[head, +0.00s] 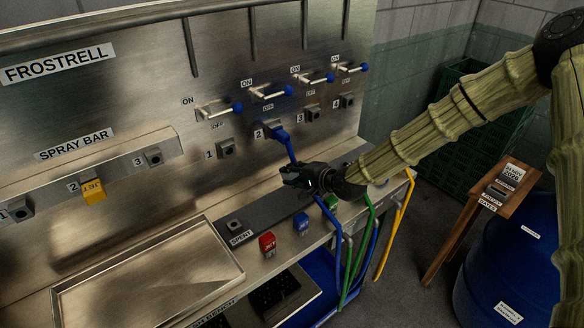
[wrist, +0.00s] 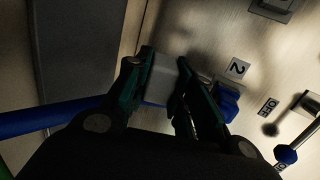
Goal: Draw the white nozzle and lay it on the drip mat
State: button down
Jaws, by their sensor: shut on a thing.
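My gripper (head: 292,178) is out over the bench, in front of the steel panel and below port 2. In the wrist view its two fingers (wrist: 161,88) are closed on a pale grey-white block, the white nozzle (wrist: 160,76), with a blue patch at its lower edge. The fingers hide the nozzle in the head view. The drip mat seems to be the dark grey strip (head: 268,211) on the bench, left of and below my gripper; it also shows in the wrist view (wrist: 82,45).
A blue fitting (head: 276,130) is in port 2, its blue hose running behind my gripper. Red (head: 267,243), blue (head: 302,223) and green nozzles stand along the front ledge. A yellow nozzle (head: 94,191) is on the spray bar. Blue-handled levers (head: 236,108) stick out above. An empty metal tray (head: 220,264) lies left.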

jog(key=s, duration=0.1)
jog(key=s+b, duration=0.1)
jog(key=s, duration=0.1)
jog(key=shift+d+f, duration=0.1)
jog(key=shift+f, duration=0.2)
jog(key=f, duration=0.1)
jog(key=w+f+b, duration=0.1)
jog(key=f, duration=0.1)
jog(key=w+f, duration=0.1)
jog(key=shift+w+f, duration=0.15)
jog(key=shift+f+b, duration=0.25)
jog(key=shift+b, duration=0.05)
jog(key=shift+s, duration=0.6)
jog(key=shift+w+f, duration=0.4)
jog(key=shift+f, duration=0.05)
jog(key=c, duration=1.1)
grip_release()
jog(key=shift+s+r, duration=0.2)
jog(key=shift+s, duration=0.05)
jog(key=shift+c, duration=0.2)
jog(key=shift+w+f, duration=0.1)
